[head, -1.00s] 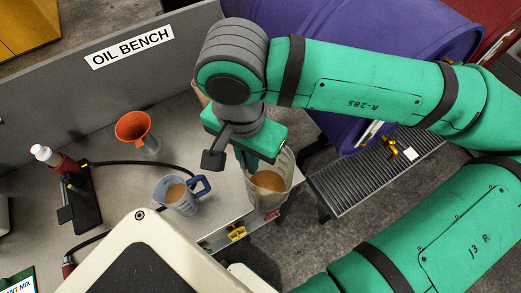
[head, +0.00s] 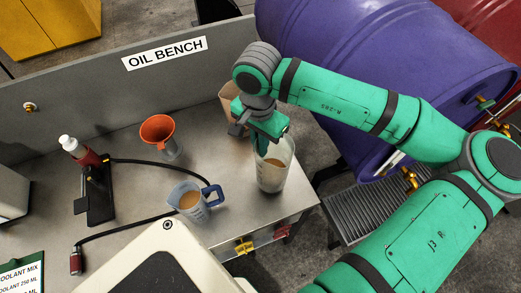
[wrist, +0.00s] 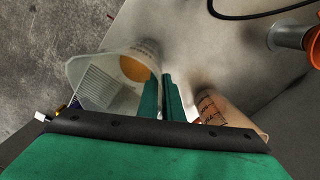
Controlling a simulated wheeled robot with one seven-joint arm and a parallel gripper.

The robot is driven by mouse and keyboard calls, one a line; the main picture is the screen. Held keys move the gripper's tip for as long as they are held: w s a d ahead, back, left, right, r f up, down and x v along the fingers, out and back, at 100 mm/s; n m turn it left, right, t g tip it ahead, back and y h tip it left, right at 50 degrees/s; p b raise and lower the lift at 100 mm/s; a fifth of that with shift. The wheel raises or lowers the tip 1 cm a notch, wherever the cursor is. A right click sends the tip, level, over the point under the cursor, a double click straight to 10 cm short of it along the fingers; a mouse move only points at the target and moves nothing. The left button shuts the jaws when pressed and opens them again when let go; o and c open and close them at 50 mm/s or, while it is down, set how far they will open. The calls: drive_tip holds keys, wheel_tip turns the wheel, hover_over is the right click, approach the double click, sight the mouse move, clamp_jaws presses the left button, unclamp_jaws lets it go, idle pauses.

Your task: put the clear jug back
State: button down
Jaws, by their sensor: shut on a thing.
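The clear jug (head: 273,172) is a tall see-through vessel with tan liquid in its lower part. It is at the right end of the grey bench (head: 140,195). My gripper (head: 262,147) is shut on its rim or upper wall at the back left side; the exact contact is partly hidden. In the wrist view the jug (wrist: 98,85) is left of the green fingers (wrist: 162,97). The jug looks nearly upright. I cannot tell whether its base touches the bench top.
A measuring jug with a blue handle (head: 188,203) stands to the left, also holding tan liquid. A brown paper-like container (head: 229,95) is close behind my gripper.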

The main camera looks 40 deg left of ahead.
drive_tip(key=f, duration=0.3)
drive_tip(key=shift+w+a+f, duration=0.15)
drive_tip(key=shift+w+f, duration=0.05)
drive_tip(key=shift+f, duration=0.1)
drive_tip(key=c, duration=1.9)
unclamp_jaws()
wheel_tip(320, 180, up, 12)
drive_tip(key=shift+a+r, duration=0.1)
